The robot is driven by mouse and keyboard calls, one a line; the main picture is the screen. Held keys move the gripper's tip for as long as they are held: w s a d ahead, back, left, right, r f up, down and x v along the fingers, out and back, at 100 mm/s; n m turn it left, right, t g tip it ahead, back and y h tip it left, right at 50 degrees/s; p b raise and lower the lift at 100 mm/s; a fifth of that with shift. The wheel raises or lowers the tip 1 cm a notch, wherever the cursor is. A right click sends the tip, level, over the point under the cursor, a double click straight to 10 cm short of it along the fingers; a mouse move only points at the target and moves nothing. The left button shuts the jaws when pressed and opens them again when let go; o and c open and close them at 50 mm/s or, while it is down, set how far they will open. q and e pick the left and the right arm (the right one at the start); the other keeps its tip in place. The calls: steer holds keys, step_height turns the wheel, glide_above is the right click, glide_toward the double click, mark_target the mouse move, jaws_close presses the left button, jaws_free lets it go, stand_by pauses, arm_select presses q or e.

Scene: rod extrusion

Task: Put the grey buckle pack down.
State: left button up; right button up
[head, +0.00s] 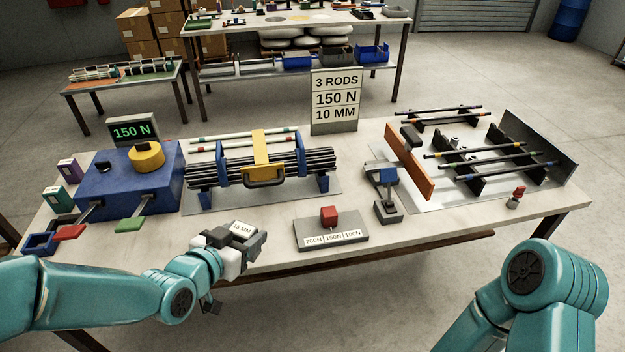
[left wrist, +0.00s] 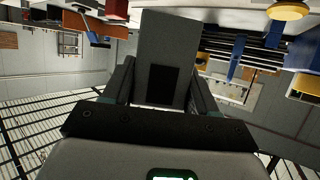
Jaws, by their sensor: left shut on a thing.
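My left gripper (head: 232,252) is shut on the grey buckle pack (head: 246,231), a small grey block with a white label ending in "MM"; its number is too small to read surely. The pack is at the table's front edge, left of the middle. I cannot tell whether it touches the tabletop. In the left wrist view the pack (left wrist: 164,58) stands as a dark grey block between the two fingers (left wrist: 165,85). My right arm enters at the lower right of the head view, but its gripper is out of view.
The table (head: 270,233) has bare room near the held pack. A grey plate (head: 332,241) with a red knob lies to the right. A blue machine (head: 125,185) with a red and a green pad stands left. A rod rack (head: 262,168) stands behind. A sign (head: 335,100) reads "3 RODS 150 N 10 MM".

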arm_select(q)
steer(key=s+a+f+b, duration=0.3)
steer(key=a+b, duration=0.1)
steer(key=a, duration=0.2)
steer(key=s+a+f+b, duration=0.3)
steer(key=a, duration=0.3)
steer(key=n+t+y+b, duration=0.1)
steer(key=n+y+b, duration=0.2)
steer(key=b, duration=0.1)
glide_toward(180, 248)
steer(key=w+r, duration=0.1)
steer(key=w+r+b, duration=0.1)
steer(key=w, duration=0.1)
steer(key=w+r+b, duration=0.1)
steer(key=w, duration=0.1)
steer(key=shift+w+d, duration=0.15)
steer(key=shift+d, duration=0.2)
steer(key=w, duration=0.3)
steer(key=shift+w+d, duration=0.35)
steer(key=shift+w, duration=0.05)
steer(key=shift+w+f+b, duration=0.2)
steer(key=shift+f+b, duration=0.2)
steer(key=shift+b, duration=0.25)
steer(key=shift+s+r, duration=0.15)
steer(key=shift+r, duration=0.05)
steer(key=shift+f, duration=0.3)
steer(key=o, duration=1.2)
steer(key=shift+r, duration=0.1)
